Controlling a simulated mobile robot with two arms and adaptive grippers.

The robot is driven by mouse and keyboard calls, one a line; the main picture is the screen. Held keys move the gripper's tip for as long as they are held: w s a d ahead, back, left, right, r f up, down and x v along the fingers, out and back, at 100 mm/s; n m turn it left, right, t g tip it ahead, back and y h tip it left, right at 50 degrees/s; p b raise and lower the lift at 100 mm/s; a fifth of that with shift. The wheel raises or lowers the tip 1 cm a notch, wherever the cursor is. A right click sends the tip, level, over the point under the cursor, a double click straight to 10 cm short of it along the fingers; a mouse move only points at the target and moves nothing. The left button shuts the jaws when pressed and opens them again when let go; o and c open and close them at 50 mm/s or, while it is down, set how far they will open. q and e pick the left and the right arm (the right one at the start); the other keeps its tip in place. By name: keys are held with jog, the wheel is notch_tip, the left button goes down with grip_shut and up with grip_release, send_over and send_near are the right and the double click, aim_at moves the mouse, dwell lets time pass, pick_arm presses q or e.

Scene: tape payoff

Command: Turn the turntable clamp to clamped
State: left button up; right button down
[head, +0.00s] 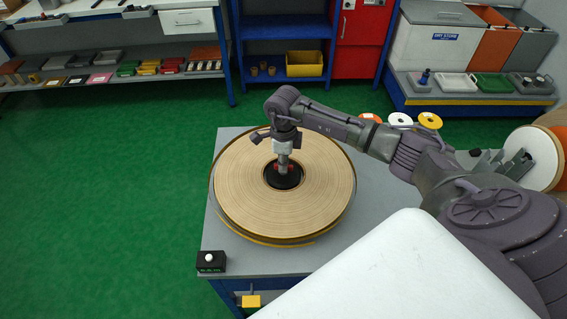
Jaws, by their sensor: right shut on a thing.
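A large tan tape roll lies flat on the turntable (283,187), on the grey top of a blue-framed stand. A black round hub (284,181) fills the middle of the roll, with a small red part showing on it, the turntable clamp (291,168). My right gripper (284,170) points down over the hub and is shut on the clamp. The gripper and wrist hide much of the clamp, so its exact setting cannot be told. My left gripper is not in view.
A black box with a white button (209,260) sits at the stand's front left corner. Small orange, white and yellow reels (400,120) stand behind my right arm. Larger reels (535,157) are at the right. Green floor on the left is clear.

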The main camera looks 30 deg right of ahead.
jog(key=m, duration=0.4)
jog(key=shift+m+b, duration=0.3)
jog(key=shift+b, duration=0.1)
jog(key=m, duration=0.3)
jog(key=shift+m, duration=0.3)
jog(key=m, duration=0.3)
jog(key=shift+m, duration=0.3)
jog(key=shift+r+m, duration=0.1)
jog(key=shift+m, duration=1.8)
jog(key=c, duration=1.2)
grip_release()
notch_tip(320, 180, up, 12)
